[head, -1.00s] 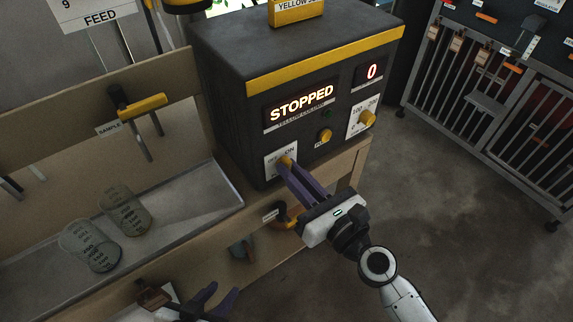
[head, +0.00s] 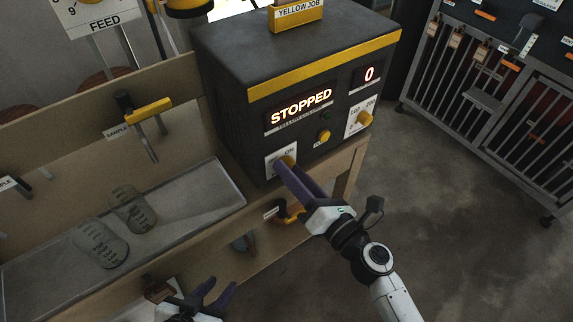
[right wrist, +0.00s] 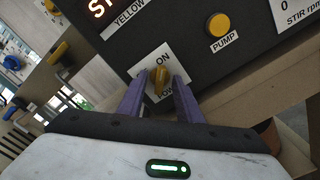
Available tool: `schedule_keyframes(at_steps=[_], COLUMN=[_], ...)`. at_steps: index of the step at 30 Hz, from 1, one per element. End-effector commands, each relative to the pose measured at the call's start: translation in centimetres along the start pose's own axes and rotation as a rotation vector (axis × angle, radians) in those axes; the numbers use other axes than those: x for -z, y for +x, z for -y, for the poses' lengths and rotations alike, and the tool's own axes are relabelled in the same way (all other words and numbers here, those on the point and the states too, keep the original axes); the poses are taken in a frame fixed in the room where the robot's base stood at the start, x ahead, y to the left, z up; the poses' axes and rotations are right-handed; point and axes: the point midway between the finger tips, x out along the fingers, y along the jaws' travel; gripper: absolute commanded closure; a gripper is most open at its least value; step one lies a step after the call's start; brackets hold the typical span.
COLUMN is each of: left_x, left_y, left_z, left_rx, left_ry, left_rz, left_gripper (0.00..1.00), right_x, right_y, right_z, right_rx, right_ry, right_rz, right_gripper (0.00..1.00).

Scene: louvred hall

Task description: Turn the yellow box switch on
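The yellow box switch is a yellow knob (right wrist: 158,76) on a white OFF/ON plate (head: 273,162) at the lower left of the black box's front. ON is readable on the plate; part of the plate is covered by my fingers. My right gripper (head: 284,164) has its purple fingers on either side of the knob, closed in on it. It also shows in the right wrist view (right wrist: 160,82). The display (head: 301,108) on the box reads STOPPED. My left gripper (head: 214,290) is open and empty at the bottom of the head view.
A PUMP button (right wrist: 218,25) and a dial (head: 364,118) sit right of the switch. An orange hook-shaped handle (head: 291,214) is just below my right gripper. A metal tray (head: 200,190) with two beakers lies left. Open floor is at the right.

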Motion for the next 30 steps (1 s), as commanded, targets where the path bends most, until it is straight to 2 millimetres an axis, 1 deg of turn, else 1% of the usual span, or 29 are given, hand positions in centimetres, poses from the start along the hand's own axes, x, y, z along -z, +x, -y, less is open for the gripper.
schedule_keyframes(at_steps=[2, 15, 18, 22, 30], left_x=[0.1, 0.2, 0.2, 0.2, 0.0], left_y=[0.0, 0.0, 0.1, 0.1, 0.1], left_z=[0.0, 0.1, 0.1, 0.0, 0.0], left_rx=[0.0, 0.0, 0.0, 0.0, 0.0], left_ry=[0.001, 0.002, 0.002, 0.002, 0.002], left_rz=[-0.001, -0.007, -0.006, -0.006, -0.002], left_gripper=[0.68, 0.68, 0.68, 0.68, 0.68], right_x=[0.0, 0.1, 0.1, 0.0, 0.0], right_y=[-0.6, -5.8, -6.6, -7.0, -6.9], right_z=[0.1, 0.1, 0.0, 0.0, 0.0], right_rx=[0.001, 0.002, 0.001, -0.001, 0.0], right_ry=[0.0, -0.001, -0.001, -0.001, -0.001], right_rz=[-0.001, 0.0, -0.001, 0.0, 0.0], right_gripper=[0.68, 0.68, 0.68, 0.68, 0.68])
